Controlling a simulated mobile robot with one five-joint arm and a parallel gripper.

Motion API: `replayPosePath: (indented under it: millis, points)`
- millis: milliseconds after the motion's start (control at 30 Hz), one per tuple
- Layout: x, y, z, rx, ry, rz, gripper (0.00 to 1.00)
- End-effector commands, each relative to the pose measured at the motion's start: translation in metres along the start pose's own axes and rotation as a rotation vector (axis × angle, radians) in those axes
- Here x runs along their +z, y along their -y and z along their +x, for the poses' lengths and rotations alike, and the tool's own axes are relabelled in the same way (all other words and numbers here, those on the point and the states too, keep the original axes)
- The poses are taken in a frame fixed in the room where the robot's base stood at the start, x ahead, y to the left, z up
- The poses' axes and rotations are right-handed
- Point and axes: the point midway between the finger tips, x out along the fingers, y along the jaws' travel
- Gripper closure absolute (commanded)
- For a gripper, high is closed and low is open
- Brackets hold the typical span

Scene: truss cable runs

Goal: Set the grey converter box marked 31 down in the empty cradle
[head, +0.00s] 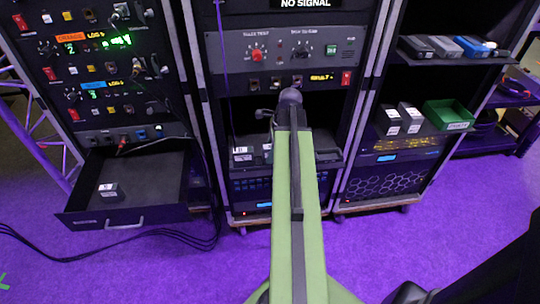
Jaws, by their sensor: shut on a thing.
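My green arm (296,215) reaches up the middle of the head view toward the middle rack. Its far end covers part of the open bay there. My gripper is hidden, and so is anything it holds. I cannot make out a box marked 31. Small dark boxes with white labels show in several places: one (109,191) in the open drawer, one (242,155) in the middle bay, and two on the right shelf, a left one (388,121) and a right one (411,119). Their numbers are too small to read. I cannot pick out an empty cradle.
The drawer (125,213) stands pulled out at the left, with black cables (178,235) on the purple floor beside it. A green bin (448,115) sits on the right shelf. Grey and blue units (474,46) lie above it. Floor in front of the racks is mostly clear.

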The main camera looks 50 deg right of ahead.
Motion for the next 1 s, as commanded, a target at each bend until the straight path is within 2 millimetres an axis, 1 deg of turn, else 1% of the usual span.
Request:
replayPosePath:
  millis: [100, 133, 267, 567, 667, 767, 867, 1000]
  points:
    - [-0.002, 0.000, 0.004, 0.000, 0.000, 0.001, 1.00]
    - [-0.002, 0.000, 0.003, 0.000, 0.000, 0.001, 0.64]
    - [-0.002, 0.000, 0.002, 0.000, 0.000, 0.002, 0.46]
    - [-0.002, 0.000, 0.002, -0.001, 0.000, 0.003, 0.46]
    - [-0.001, 0.000, -0.003, -0.001, 0.000, 0.003, 0.46]
    - [-0.001, 0.000, -0.013, -0.001, 0.000, 0.003, 0.46]
    - [0.000, 0.000, -0.030, -0.001, 0.000, 0.004, 0.46]
    - [0.001, 0.000, -0.061, -0.002, 0.000, 0.006, 0.46]
